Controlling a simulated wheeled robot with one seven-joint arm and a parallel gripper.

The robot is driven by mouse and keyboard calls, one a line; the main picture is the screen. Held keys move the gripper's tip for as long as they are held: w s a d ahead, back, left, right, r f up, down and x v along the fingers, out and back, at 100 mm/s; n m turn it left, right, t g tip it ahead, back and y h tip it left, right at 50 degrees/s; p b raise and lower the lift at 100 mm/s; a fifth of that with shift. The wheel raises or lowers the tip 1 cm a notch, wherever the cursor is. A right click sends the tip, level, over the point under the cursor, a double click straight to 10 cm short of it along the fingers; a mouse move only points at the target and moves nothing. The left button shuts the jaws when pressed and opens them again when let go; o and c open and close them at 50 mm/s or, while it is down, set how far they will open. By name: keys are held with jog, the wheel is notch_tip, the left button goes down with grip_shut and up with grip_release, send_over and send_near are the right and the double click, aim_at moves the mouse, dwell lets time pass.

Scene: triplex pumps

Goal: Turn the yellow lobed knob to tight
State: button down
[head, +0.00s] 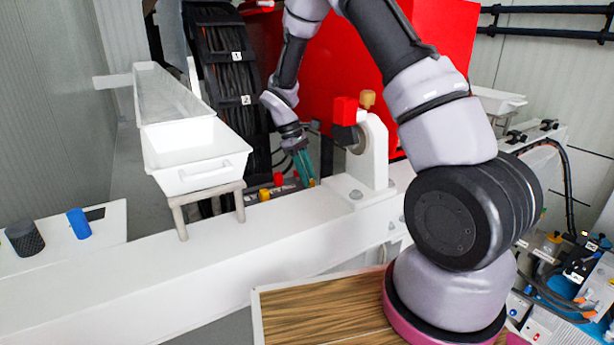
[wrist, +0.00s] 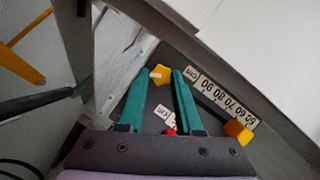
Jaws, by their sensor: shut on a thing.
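The yellow lobed knob (wrist: 160,74) shows in the wrist view as a star shape with a pale mark on it, on a dark panel. My gripper (wrist: 162,77) has its two teal fingers on either side of the knob, shut on it. In the head view my gripper (head: 309,180) reaches down to the panel behind the white beam, and only a small bit of yellow shows at its fingertips. The knob's underside and shaft are hidden.
A yellow block-shaped knob (wrist: 237,131) and a red part (wrist: 169,132) sit on the same panel, near a white number scale (wrist: 222,98). The white beam (head: 240,250), a white tray (head: 185,155) and a red-topped bracket (head: 374,150) stand close around the arm.

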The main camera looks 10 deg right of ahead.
jog(key=m, duration=0.2)
jog(key=m+g+y, duration=0.1)
jog(key=m, duration=0.1)
jog(key=m+y, duration=0.1)
jog(key=m, duration=0.1)
jog(key=shift+w+d, duration=0.15)
jog(key=shift+d, duration=0.1)
dwell(0.3)
jog(key=c, duration=0.6)
grip_release()
jog(key=v, duration=1)
jog(key=shift+w+r, duration=0.3)
jog(key=shift+w, duration=0.05)
